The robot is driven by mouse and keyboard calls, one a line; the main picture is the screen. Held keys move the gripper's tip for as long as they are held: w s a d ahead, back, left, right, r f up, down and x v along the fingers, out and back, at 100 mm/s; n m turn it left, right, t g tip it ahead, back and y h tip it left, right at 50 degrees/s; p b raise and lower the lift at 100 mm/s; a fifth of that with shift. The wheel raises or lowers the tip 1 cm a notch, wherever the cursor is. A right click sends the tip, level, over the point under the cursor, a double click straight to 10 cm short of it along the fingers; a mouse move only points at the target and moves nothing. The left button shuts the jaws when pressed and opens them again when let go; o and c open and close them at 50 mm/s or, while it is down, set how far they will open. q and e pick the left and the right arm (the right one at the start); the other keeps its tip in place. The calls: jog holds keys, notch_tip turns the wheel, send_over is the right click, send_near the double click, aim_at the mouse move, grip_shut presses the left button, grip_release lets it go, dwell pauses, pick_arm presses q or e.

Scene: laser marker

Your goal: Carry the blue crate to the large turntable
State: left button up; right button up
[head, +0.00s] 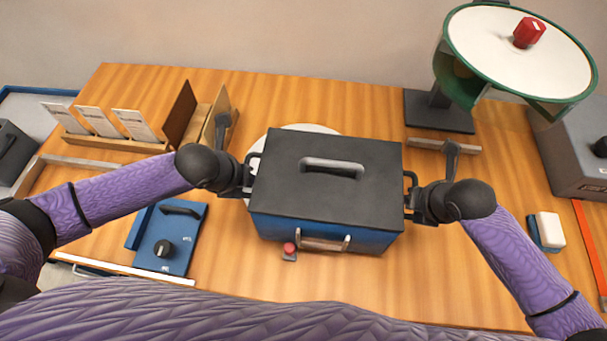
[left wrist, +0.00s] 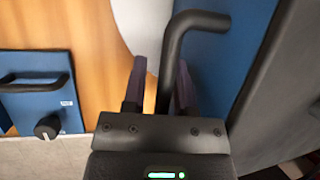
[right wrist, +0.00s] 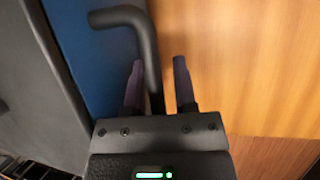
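The blue crate (head: 285,231) with a dark lid sits upright in the middle of the workbench. A white round disc (head: 257,146) shows from behind and beside it, mostly hidden by the crate. A larger white, green-rimmed round plate (head: 490,45) stands on a dark foot at the back right; I cannot tell which is the large turntable. My left gripper (head: 248,178) is at the crate's left handle (left wrist: 172,55), its fingers apart on either side of the bar. My right gripper (head: 411,200) is likewise open around the right handle (right wrist: 148,50).
A red knobbed piece (head: 528,32) sits on the green-rimmed plate. A wooden card rack (head: 110,135) stands at the back left. A blue control box (head: 170,238) is at front left, a red button (head: 289,248) before the crate. A grey machine (head: 575,150) stands at right.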

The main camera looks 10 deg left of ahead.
pick_arm(q)
jog(key=shift+o, duration=0.8)
jog(key=shift+d+r, duration=0.1)
pick_arm(e)
jog(key=shift+o, duration=0.8)
jog(key=shift+r, duration=0.1)
